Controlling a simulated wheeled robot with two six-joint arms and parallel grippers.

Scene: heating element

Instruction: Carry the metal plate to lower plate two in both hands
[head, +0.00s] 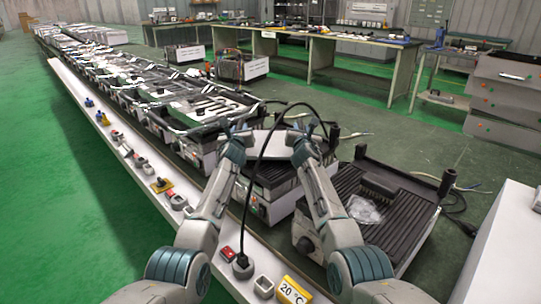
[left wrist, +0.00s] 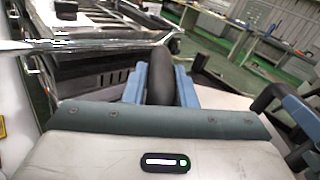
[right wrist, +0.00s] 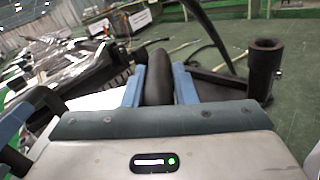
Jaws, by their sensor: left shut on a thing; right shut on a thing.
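A flat light-grey metal plate (head: 268,143) spans the space between my two grippers in the head view, above a dark ribbed unit (head: 272,172). My left gripper (head: 238,127) is at its left side and is shut on a black rounded handle (left wrist: 160,75). My right gripper (head: 306,130) is at its right side and is shut on a similar black handle (right wrist: 159,75). My forearms partly cover the unit below. Whether the plate touches that unit is unclear. No label shows which unit is lower plate two.
A second dark ribbed unit (head: 402,207) with crumpled clear wrap stands to the right. A white rail (head: 130,155) with plugs and switches runs along the front left. A black cable (head: 262,160) loops up near my grippers. A long row of appliances (head: 150,90) extends far left.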

